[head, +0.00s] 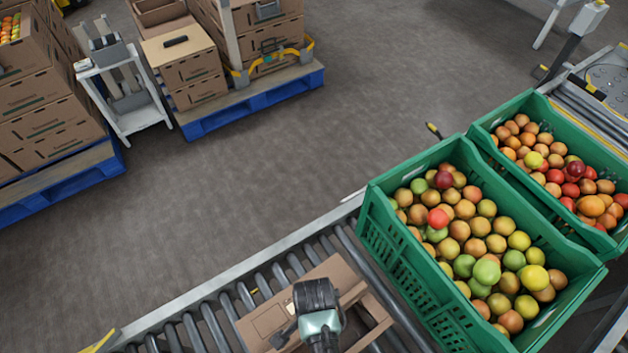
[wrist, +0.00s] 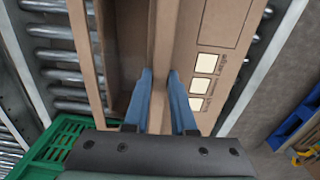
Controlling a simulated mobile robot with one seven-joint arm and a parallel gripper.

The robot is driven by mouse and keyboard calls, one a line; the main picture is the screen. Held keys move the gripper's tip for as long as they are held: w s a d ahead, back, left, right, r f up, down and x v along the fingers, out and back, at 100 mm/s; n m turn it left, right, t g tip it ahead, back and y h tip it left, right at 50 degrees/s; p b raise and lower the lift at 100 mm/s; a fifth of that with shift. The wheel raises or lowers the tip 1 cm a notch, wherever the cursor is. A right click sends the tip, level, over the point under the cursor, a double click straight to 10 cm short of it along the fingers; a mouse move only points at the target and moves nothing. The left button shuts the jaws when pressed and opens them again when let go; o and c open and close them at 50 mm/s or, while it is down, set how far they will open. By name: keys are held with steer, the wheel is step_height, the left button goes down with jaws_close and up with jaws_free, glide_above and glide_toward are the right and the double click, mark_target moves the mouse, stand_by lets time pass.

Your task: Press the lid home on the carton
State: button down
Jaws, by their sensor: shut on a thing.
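The brown cardboard carton (head: 379,322) sits on the roller conveyor at the bottom middle of the head view, with a dark open gap along its right part. A printed cardboard panel with pale squares, which looks like the lid (head: 268,318), lies on the left of it. It also shows on the right of the wrist view (wrist: 228,50). My gripper (wrist: 161,85) is shut, its blue fingers on either side of an upright cardboard edge between panel and gap. The gripper hides part of the carton in the head view. How well the lid is seated I cannot tell.
Rollers (head: 213,325) are bare to the left. Blue pallets (head: 255,103) with stacked cartons stand across the open floor.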

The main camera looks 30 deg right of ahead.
steer(key=shift+f+b, duration=1.3)
steer(key=shift+f, duration=0.8)
stand_by(1.1)
steer(key=c, duration=0.7)
jaws_free()
steer(key=shift+c, duration=1.4)
steer(key=shift+r, duration=0.1)
step_height(320, 180, up, 8)
steer(key=p, duration=0.8)
steer(key=shift+p, duration=0.3)
